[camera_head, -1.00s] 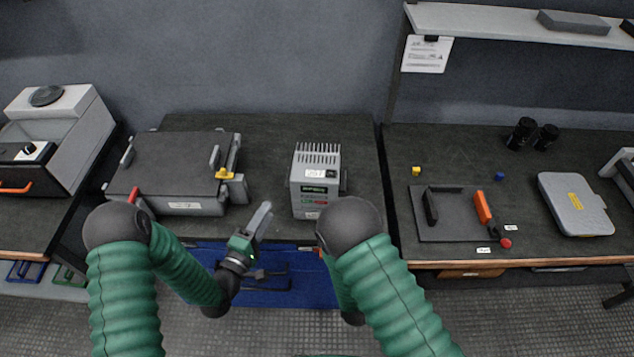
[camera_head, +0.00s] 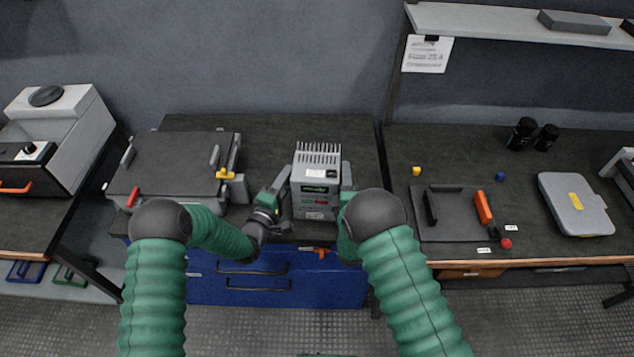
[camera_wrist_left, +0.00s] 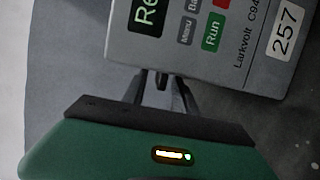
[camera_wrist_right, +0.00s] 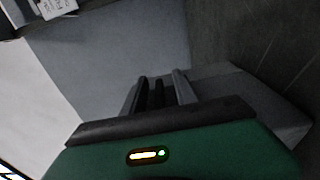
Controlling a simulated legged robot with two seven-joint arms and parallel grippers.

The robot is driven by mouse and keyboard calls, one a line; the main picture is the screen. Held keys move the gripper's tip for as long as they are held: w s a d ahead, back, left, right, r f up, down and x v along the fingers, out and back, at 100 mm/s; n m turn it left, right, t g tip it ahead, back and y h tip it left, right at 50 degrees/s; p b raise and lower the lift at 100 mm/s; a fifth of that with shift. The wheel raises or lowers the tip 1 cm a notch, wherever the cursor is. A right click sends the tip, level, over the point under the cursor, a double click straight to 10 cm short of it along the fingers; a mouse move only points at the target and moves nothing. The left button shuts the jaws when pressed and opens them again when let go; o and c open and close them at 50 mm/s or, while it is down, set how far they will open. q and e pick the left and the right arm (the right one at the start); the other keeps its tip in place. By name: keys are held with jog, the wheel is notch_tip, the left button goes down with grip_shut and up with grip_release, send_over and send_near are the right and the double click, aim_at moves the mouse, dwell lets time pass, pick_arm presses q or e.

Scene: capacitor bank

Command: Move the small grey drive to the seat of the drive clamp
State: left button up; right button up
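The small grey drive (camera_head: 317,190) stands upright on the middle bench, fins on top and labelled front towards me. My left gripper (camera_head: 284,181) is at its left side, fingers close together with nothing between them. In the left wrist view the drive's front (camera_wrist_left: 215,40) lies just past the fingertips (camera_wrist_left: 162,75). My right gripper (camera_head: 346,174) is at the drive's right side, partly hidden by my arm; its fingers (camera_wrist_right: 160,82) also look closed, facing a grey wall (camera_wrist_right: 145,45). Contact is unclear. The apparent drive clamp, a dark plate (camera_head: 455,228) with orange handle (camera_head: 483,207), is on the right bench.
A large grey fixture (camera_head: 175,160) with red and yellow levers stands left of the drive. A blue drawer unit (camera_head: 240,287) is below the bench. A gap separates the benches.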

pick_arm(q)
grip_shut()
pick_arm(e)
jog(key=shift+a, duration=0.1)
grip_shut()
pick_arm(q)
jog(key=shift+s+a+f, duration=0.1)
jog(key=shift+f, duration=0.1)
pick_arm(e)
jog(key=shift+s+f, duration=0.1)
jog(key=shift+f, duration=0.1)
dwell(0.5)
